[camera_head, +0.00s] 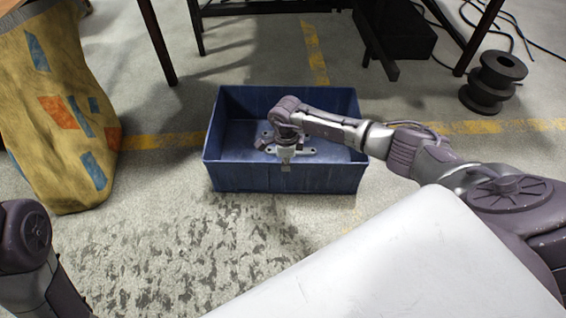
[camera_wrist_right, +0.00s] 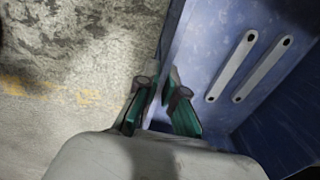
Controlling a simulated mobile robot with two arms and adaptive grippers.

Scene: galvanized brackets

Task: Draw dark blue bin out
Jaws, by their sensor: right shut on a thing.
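The dark blue bin (camera_head: 230,178) stands on the concrete floor in the middle of the head view, open side up. Galvanized brackets lie inside it; two flat grey bars with end holes, one bracket (camera_wrist_right: 232,66) and another bracket (camera_wrist_right: 262,70), show in the right wrist view. My right gripper (camera_head: 286,166) reaches over the bin to its near wall. In the right wrist view the gripper (camera_wrist_right: 160,108) has a finger on each side of the bin's wall (camera_wrist_right: 172,50) and is shut on it. Only a part of my left arm shows; its gripper is out of view.
A yellow patterned sack (camera_head: 62,105) stands at the left. Dark table legs (camera_head: 158,42) rise behind the bin. A black spool (camera_head: 493,82) and cables lie at the right back. The floor in front of the bin is clear, with worn patches.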

